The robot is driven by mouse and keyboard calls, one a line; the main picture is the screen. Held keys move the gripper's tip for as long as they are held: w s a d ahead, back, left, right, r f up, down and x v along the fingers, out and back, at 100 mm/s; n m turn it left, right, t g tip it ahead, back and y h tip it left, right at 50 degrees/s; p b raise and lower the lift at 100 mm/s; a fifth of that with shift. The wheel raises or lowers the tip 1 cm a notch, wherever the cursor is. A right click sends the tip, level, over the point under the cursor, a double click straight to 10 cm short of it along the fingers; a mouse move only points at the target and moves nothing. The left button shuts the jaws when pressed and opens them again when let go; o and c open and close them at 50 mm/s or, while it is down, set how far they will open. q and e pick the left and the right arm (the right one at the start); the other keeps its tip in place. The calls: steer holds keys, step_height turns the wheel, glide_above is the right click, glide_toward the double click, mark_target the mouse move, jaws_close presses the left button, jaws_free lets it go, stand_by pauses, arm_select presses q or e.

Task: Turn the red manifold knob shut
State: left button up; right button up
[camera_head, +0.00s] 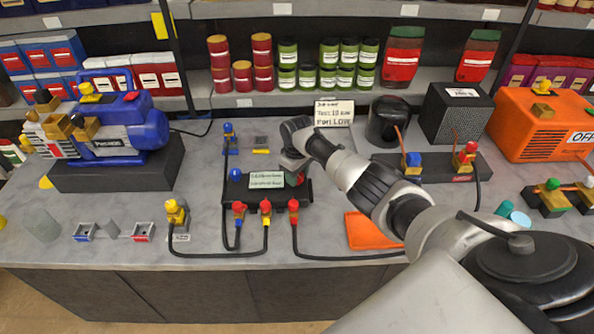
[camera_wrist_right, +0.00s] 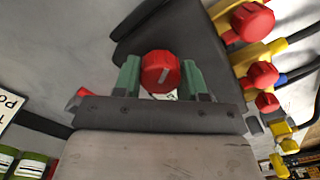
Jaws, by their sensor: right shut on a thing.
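The black manifold (camera_head: 267,194) with a pale label lies on the grey bench in the head view. A blue knob (camera_head: 235,174) is at its left end. My right gripper (camera_head: 297,177) reaches down to its right end, where my wrist partly hides it. In the right wrist view, the red manifold knob (camera_wrist_right: 161,72) sits between the two green fingers of my right gripper (camera_wrist_right: 161,76), which is shut on it. My left gripper is in neither view.
Red-capped hose fittings (camera_head: 266,206) line the manifold's front, with black hoses over the bench. A sign (camera_head: 334,113) and a dark canister (camera_head: 389,121) stand behind. A blue pump (camera_head: 125,125) is left, an orange case (camera_head: 550,128) right. Bench left of the manifold is partly clear.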

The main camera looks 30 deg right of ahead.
steer(key=m+p, duration=0.1)
steer(key=m, duration=0.2)
steer(key=shift+r+m, duration=0.1)
steer(key=shift+m, duration=0.3)
steer(key=shift+m+p, duration=0.5)
steer(key=shift+m, duration=1)
steer(key=o, duration=0.9)
steer(key=shift+r, duration=0.45)
step_height(320, 180, up, 10)
steer(key=shift+f, duration=0.1)
